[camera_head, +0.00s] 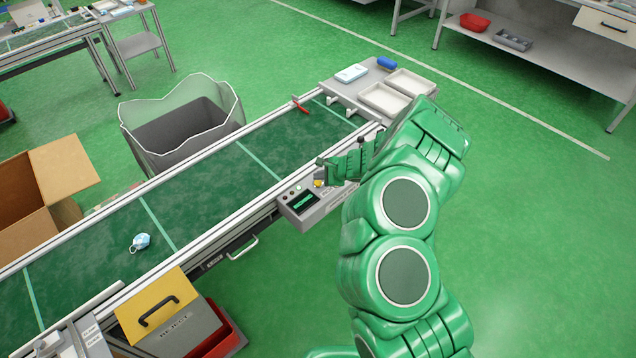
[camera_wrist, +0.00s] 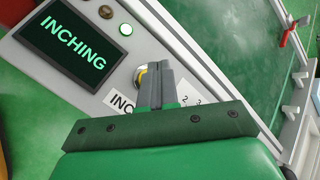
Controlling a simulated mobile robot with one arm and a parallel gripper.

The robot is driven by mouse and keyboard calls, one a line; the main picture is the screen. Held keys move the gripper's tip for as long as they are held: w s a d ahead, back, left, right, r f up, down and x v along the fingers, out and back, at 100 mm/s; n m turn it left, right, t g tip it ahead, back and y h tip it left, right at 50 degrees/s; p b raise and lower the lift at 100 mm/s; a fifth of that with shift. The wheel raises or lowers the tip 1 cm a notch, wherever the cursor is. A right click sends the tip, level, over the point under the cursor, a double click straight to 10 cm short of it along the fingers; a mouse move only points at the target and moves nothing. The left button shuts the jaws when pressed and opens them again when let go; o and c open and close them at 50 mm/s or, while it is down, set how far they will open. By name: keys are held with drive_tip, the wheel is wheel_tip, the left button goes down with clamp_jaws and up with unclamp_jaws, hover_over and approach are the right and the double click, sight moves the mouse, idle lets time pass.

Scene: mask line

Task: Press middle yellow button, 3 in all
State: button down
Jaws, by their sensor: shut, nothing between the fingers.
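The control box (camera_head: 304,210) stands at the near edge of the conveyor. Its dark screen reads INCHING in green in the wrist view (camera_wrist: 70,42). A yellow button (camera_head: 319,183) shows on the box beside my gripper's fingertips. In the wrist view only a sliver of the yellow button (camera_wrist: 139,76) in its metal ring shows; the fingers hide the rest. My gripper (camera_wrist: 158,70) is shut and empty, its tips over or at this button. Whether the tips touch it, I cannot tell. The other buttons are mostly hidden by my gripper.
White trays (camera_head: 381,98) stand beyond. A yellow-lidded reject bin (camera_head: 158,305) is at front left.

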sight(320, 184)
drive_tip(key=shift+r, duration=2.5)
drive_tip(key=shift+r, duration=0.1)
idle(1.1)
drive_tip(key=shift+r, duration=1.75)
drive_tip(key=shift+f, duration=4.4)
